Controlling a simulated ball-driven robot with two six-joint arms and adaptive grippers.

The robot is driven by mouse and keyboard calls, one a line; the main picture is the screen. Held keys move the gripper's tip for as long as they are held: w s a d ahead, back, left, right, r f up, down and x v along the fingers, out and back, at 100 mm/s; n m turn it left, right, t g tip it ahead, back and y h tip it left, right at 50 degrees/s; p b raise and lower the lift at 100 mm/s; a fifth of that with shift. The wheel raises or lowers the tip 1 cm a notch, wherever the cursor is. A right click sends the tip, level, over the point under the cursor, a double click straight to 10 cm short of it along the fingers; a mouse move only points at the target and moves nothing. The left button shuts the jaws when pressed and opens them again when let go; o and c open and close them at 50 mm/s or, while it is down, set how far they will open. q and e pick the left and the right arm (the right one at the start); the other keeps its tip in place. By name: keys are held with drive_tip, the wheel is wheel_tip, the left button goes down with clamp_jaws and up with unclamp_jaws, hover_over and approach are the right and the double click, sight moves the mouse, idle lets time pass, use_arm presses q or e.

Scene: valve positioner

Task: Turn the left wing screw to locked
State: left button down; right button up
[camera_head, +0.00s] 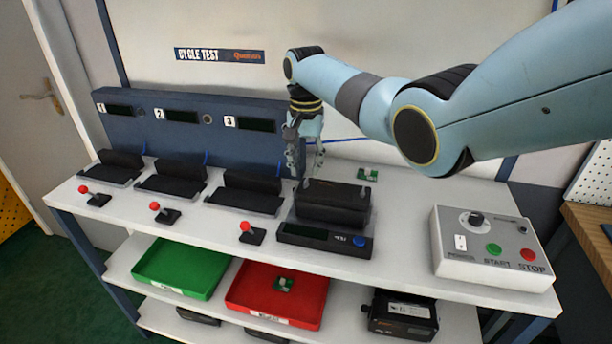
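A black box-shaped device (332,203), apparently the valve positioner, rests on a dark scale-like base (312,236) with a blue button on the white bench. I cannot make out the left wing screw; it is too small or hidden. My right gripper (306,172) points down at the device's back left edge. Its two fingers stand apart with a pale gap between them, and I see nothing held. Whether a fingertip touches the device is unclear. My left gripper is not in view.
Three black cradles (244,192) with red-knobbed levers (246,227) stand to the left. A control box (490,247) with START and STOP buttons stands right. A green circuit board (367,174) lies behind the device. A green tray (180,268) and red tray (277,300) sit below.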

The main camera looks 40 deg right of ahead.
sight(306, 180)
drive_tip(key=shift+f, duration=1.8)
clamp_jaws()
